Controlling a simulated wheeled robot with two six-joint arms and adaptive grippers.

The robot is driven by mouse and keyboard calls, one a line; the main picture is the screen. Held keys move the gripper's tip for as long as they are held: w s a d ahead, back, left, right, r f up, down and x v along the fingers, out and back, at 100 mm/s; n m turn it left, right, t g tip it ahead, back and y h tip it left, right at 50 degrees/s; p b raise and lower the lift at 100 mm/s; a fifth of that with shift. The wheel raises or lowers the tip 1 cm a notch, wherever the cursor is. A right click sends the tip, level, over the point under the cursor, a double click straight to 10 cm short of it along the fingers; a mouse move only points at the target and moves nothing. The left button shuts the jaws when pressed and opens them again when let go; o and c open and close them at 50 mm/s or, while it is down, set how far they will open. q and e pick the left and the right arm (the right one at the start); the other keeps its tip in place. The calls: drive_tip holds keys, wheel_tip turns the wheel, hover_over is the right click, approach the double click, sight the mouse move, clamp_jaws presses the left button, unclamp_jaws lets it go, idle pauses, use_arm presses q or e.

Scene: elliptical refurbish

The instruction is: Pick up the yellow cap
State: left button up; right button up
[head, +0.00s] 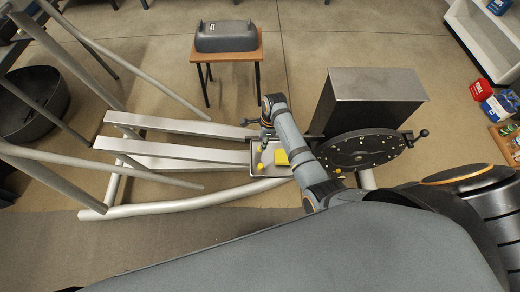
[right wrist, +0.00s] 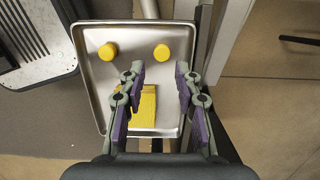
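Two round yellow caps sit in a shallow metal tray. In the right wrist view one cap (right wrist: 108,51) is at the tray's upper left and the other cap (right wrist: 161,52) at its upper right. The tray (right wrist: 92,75) also shows in the head view (head: 274,172), with the caps (head: 258,150) (head: 260,166) along its left side. My right gripper (right wrist: 158,82) is open and empty above the tray, its fingers pointing toward the caps. The right-hand cap lies beyond the gap between the fingertips. My left gripper is out of view.
A flat yellow item (right wrist: 144,106) lies in the tray, partly hidden by a finger. A grey pedal (right wrist: 35,40) is left of the tray. In the head view, a crank disc (head: 362,150) and metal housing (head: 375,90) stand right of the tray, with long metal rails (head: 185,152) left.

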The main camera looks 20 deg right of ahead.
drive_tip(key=f, duration=0.1)
drive_tip(key=f+b, duration=0.1)
drive_tip(key=f, duration=0.3)
drive_tip(key=shift+w+a+f+b, duration=0.1)
drive_tip(key=shift+w+a+b, duration=0.15)
drive_tip(key=shift+a+b, duration=0.1)
drive_tip(key=c, duration=0.4)
